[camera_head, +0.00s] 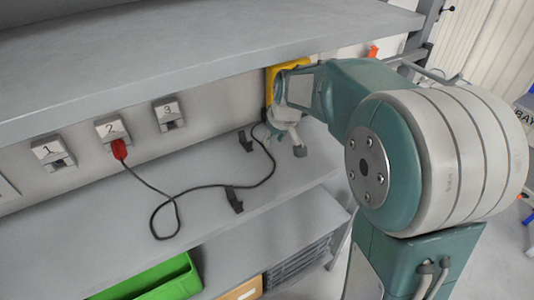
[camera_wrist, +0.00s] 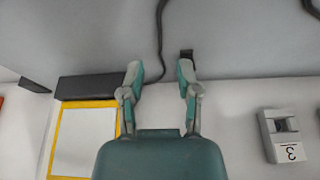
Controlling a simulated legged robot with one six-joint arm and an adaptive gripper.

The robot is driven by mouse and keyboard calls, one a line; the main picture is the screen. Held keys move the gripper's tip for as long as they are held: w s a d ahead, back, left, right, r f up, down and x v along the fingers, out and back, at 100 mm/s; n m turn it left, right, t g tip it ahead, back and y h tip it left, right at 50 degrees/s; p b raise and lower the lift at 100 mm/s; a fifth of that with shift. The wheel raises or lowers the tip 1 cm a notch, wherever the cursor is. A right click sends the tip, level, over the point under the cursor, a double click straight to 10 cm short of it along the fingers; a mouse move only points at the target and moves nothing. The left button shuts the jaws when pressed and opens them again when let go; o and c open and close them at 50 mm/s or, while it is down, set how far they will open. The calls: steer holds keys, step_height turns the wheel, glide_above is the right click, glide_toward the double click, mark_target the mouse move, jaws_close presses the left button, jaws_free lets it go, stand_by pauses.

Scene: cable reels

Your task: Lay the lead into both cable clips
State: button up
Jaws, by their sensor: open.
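The black lead (camera_head: 271,164) runs from a red plug (camera_head: 119,149) in socket 2, loops over the shelf and curves back toward the wall. It also shows in the wrist view (camera_wrist: 160,35), in line with the gap between my fingers. One black clip (camera_head: 246,141) stands near the wall, with the lead beside it; this clip appears close to the right fingertip in the wrist view (camera_wrist: 187,55). The other clip (camera_head: 234,200) is nearer the shelf's front; the lead passes at its upper end, seating unclear. My gripper (camera_head: 285,138) is open, its fingers (camera_wrist: 160,73) apart and holding nothing.
An upper shelf (camera_head: 200,45) overhangs the work area. Sockets 1 (camera_head: 53,153) and 3 (camera_head: 169,114) are on the wall. A yellow-framed panel (camera_wrist: 85,140) and a dark bar (camera_wrist: 88,87) are near my gripper. A green bin (camera_head: 150,283) sits below.

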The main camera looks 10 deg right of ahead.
mark_target(269, 156)
steer(key=x, duration=0.4)
steer(key=shift+a+f, duration=0.2)
steer(key=shift+w+d+f, duration=0.1)
steer(key=shift+d+f, duration=0.05)
steer(key=shift+f, duration=0.3)
steer(key=shift+w+d+f, duration=0.1)
steer(key=shift+d+f, duration=0.05)
steer(key=shift+f, duration=0.25)
steer(key=shift+a+f, duration=0.15)
steer(key=shift+a, duration=0.2)
steer(key=shift+d, duration=0.2)
jaws_close()
steer(key=shift+r, duration=3.05)
